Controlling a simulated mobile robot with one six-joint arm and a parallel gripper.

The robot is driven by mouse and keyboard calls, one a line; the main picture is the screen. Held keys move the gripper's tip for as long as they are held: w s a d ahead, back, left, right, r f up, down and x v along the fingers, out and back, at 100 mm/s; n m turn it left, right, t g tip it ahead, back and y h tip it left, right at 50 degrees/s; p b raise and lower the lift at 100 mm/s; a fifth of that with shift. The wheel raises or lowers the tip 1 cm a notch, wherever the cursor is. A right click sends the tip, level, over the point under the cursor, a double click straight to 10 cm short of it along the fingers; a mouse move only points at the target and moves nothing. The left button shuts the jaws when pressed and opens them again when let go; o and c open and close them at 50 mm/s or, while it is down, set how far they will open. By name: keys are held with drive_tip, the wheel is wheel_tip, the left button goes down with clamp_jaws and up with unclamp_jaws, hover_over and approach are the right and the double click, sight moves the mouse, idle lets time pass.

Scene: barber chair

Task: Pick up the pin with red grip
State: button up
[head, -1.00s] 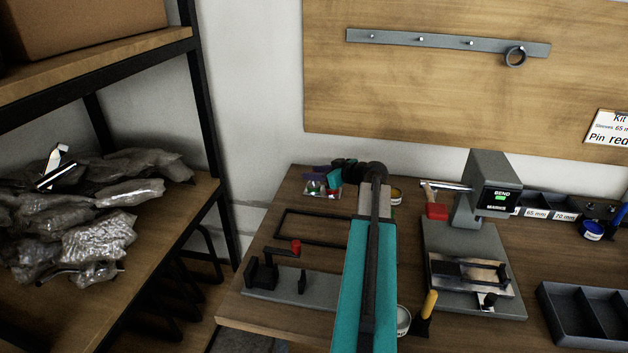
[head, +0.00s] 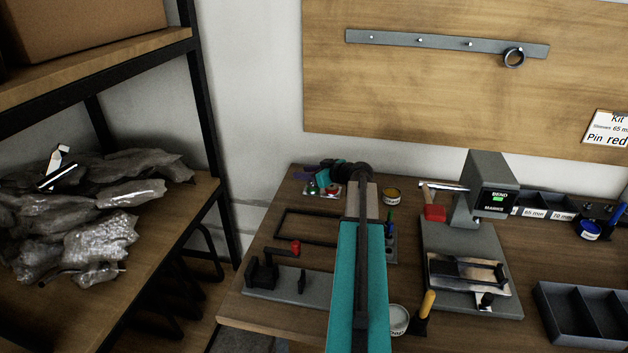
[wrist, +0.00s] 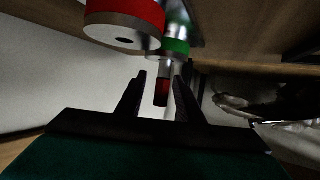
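In the head view a thing with a red part (head: 333,189) and one with a green part (head: 312,187) stand close together at the back of the bench, partly hidden by my gripper (head: 328,171). In the wrist view a large red grip (wrist: 124,14) with a pale end is at the top, just beyond and left of my gripper (wrist: 160,84). A green grip (wrist: 176,46) is behind it. The black fingers are apart. A small dark red piece (wrist: 161,92) shows between them; I cannot tell whether they touch it.
A clamp fixture with a red knob (head: 295,248) stands left of my arm. A bending press (head: 487,185), a yellow-handled tool (head: 428,303) and a divided tray (head: 585,312) are to the right. A shelf with bagged parts (head: 100,235) is at far left.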

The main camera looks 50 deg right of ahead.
clamp_jaws()
drive_tip(key=shift+r, duration=0.1)
wheel_tip(320, 180, up, 10)
drive_tip(key=b, duration=0.1)
idle(0.8)
idle(0.5)
